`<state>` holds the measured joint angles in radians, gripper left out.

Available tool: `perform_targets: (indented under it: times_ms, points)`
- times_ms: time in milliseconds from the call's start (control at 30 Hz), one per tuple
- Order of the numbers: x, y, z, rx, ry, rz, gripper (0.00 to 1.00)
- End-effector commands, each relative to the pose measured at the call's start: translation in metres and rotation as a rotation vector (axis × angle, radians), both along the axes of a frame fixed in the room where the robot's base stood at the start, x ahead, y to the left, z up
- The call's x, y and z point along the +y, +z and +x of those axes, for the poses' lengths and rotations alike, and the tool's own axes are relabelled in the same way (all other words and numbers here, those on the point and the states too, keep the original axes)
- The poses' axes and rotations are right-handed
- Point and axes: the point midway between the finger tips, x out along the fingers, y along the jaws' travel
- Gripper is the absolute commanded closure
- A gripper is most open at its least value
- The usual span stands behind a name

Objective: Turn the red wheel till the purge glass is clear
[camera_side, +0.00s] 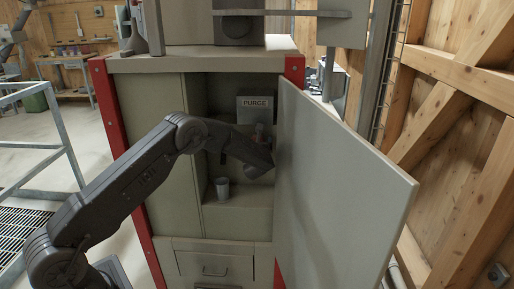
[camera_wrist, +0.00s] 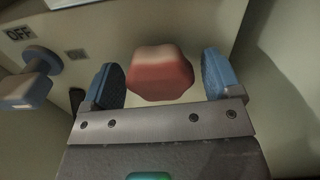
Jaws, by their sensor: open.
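The red wheel (camera_wrist: 160,76), a knob with a faceted rim, sits in the middle of the wrist view. My gripper (camera_wrist: 162,66) is open, with one blue finger pad on each side of the wheel. A gap shows between the wheel and each pad. In the side view my gripper reaches into the open cabinet, below a PURGE sign (camera_side: 257,102), and is mostly hidden by my own arm. I cannot make out the purge glass in either view.
The open cabinet door (camera_side: 340,185) stands to the right of my arm. A grey cup (camera_side: 222,189) stands on the shelf below my wrist.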

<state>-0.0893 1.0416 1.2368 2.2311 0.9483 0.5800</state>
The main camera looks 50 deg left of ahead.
Motion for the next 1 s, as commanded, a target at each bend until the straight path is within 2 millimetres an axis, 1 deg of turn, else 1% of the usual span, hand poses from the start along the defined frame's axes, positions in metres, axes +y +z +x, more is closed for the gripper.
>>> perform_targets:
  times_ms: [167,267,500,633,800,1000]
  points:
    - [-0.012,0.001,-0.011,0.001,-0.002,-0.001,0.16]
    - [-0.026,0.001,-0.024,0.001,-0.004,0.0,0.16]
    - [-0.065,0.001,-0.063,0.002,-0.005,0.001,0.16]
    - [-0.081,0.001,-0.08,0.001,-0.004,0.001,0.16]
    - [-0.094,0.0,-0.093,0.0,-0.002,0.0,0.16]
    - [-0.097,0.0,-0.097,0.0,-0.001,0.0,0.16]
